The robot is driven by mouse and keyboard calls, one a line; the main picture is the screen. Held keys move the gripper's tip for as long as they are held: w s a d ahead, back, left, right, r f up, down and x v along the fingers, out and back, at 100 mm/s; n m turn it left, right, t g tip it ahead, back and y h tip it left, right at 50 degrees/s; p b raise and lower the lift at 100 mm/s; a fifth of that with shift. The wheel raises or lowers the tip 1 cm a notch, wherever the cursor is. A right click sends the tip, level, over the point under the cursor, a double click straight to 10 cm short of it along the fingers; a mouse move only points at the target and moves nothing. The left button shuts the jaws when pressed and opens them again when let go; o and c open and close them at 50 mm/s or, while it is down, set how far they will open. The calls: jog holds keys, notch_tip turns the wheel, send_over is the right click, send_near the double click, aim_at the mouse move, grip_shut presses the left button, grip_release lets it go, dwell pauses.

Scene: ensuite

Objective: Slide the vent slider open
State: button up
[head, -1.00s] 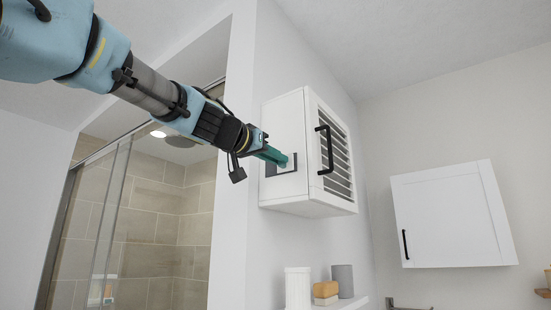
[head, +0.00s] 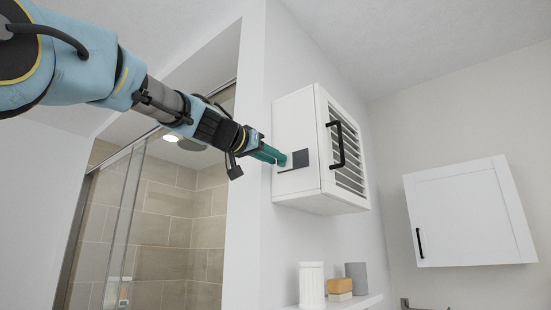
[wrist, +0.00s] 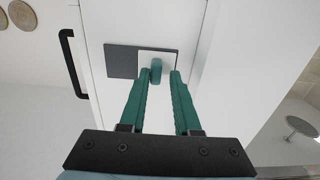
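The vent slider is a white plate (wrist: 146,55) with a teal knob (wrist: 156,72), on the side of a white louvred wall cabinet (head: 296,120). A dark opening (head: 300,158) shows beside the plate; it also shows in the wrist view (wrist: 121,61), left of the plate. My gripper (wrist: 161,75) has teal fingers, one on each side of the knob, with a visible gap at the right finger. It looks open around the knob. In the head view my gripper (head: 275,155) reaches the cabinet side from the left and partly hides the knob.
A black handle (head: 337,146) stands out on the louvred cabinet front. Below, a shelf (head: 362,301) holds a white ribbed cup (head: 311,284), stacked blocks (head: 339,289) and a grey cup (head: 357,277). Another white cabinet (head: 468,212) hangs right. A glass-fronted shower (head: 165,230) lies left.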

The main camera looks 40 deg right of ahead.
jog(key=shift+o, duration=1.4)
jog(key=b+v, duration=0.5)
jog(key=v, duration=0.6)
jog(key=shift+w+f, duration=0.1)
